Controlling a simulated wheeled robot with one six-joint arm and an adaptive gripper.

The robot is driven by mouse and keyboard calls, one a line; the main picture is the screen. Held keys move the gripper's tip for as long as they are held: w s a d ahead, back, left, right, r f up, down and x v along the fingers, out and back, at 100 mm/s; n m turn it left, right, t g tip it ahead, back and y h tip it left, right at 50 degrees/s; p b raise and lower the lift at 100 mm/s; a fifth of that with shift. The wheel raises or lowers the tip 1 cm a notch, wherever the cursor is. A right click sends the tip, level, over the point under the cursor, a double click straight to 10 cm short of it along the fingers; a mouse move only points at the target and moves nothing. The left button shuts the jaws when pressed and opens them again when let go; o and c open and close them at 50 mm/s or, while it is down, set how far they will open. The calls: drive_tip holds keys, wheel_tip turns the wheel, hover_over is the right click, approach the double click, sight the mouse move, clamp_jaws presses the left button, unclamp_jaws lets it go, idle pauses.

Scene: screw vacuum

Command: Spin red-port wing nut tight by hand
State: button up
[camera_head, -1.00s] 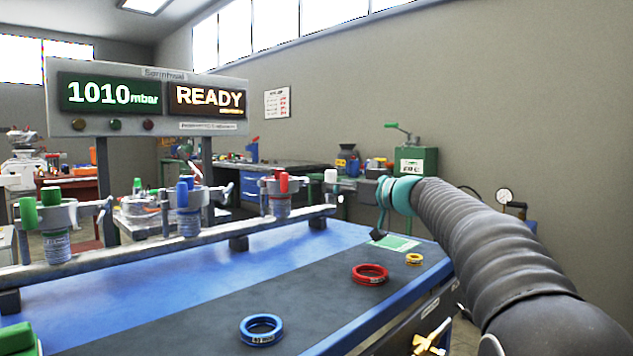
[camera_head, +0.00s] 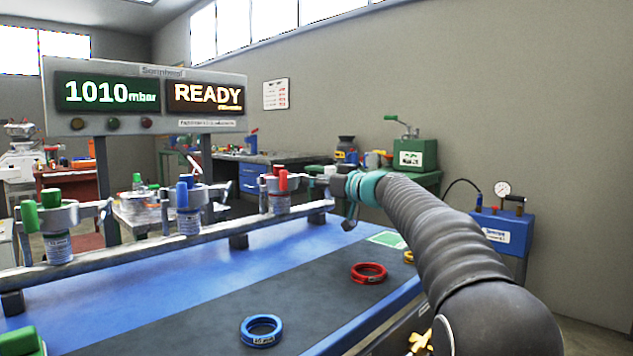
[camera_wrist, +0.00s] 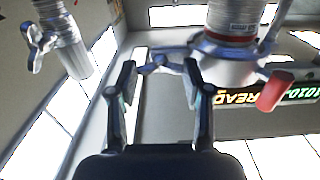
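The red-port clamp (camera_head: 281,200) stands on the rail, with a red handle on top. It also shows upside down in the wrist view, with its metal clamp (camera_wrist: 225,68) and red handle (camera_wrist: 274,91). Its wing nut (camera_wrist: 160,64) lies across the gap at my fingertips. My gripper (camera_wrist: 160,76) is open, with one finger on each side of the gap; I cannot tell whether either touches the wing nut. In the head view my gripper (camera_head: 346,204) is beside the red port, on its right, partly hidden by my arm.
Blue-handled (camera_head: 188,205) and green-handled (camera_head: 56,228) clamps stand farther left on the rail (camera_head: 130,249). Another clamp (camera_wrist: 58,42) shows left in the wrist view. The display reads 1010 mbar, READY.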

drive_tip(key=shift+c, duration=0.8)
drive_tip(key=shift+m, duration=0.3)
drive_tip(key=m+p, duration=0.3)
drive_tip(key=m, duration=1.9)
drive_tip(key=shift+m, duration=0.4)
drive_tip(key=shift+p, duration=0.3)
